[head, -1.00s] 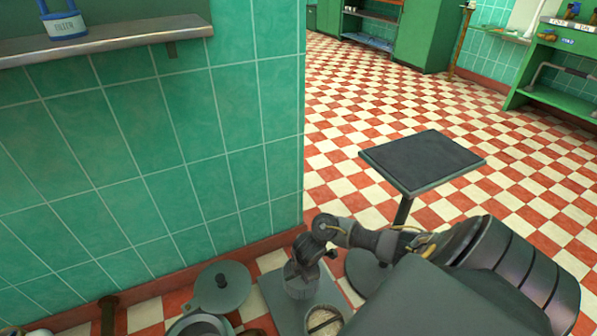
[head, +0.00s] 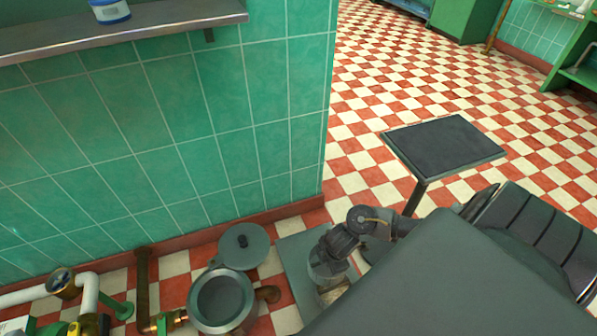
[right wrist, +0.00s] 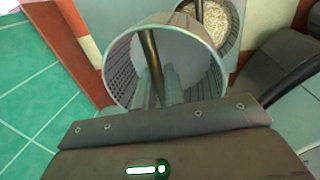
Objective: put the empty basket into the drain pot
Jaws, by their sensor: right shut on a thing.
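The empty basket (right wrist: 122,72) is a grey perforated cylinder, seen from above in the right wrist view. A brown bar crosses its open mouth, and its inside looks bare. My right gripper (right wrist: 165,92) is shut on it. In the head view my right gripper (head: 330,262) is over the grey plate, mostly hiding the basket; I cannot tell whether the basket is clear of the plate. The drain pot (head: 221,300) is a round open grey pot left of the gripper, with nothing visible in it. My left gripper is out of view.
A second basket with pale grainy contents (right wrist: 217,18) stands close by. A round lid (head: 243,245) lies behind the pot. The grey plate (head: 295,245) is beside a green tiled wall (head: 160,150). Pipes and a brass valve (head: 62,283) are at left. A small dark-topped table (head: 445,145) stands right.

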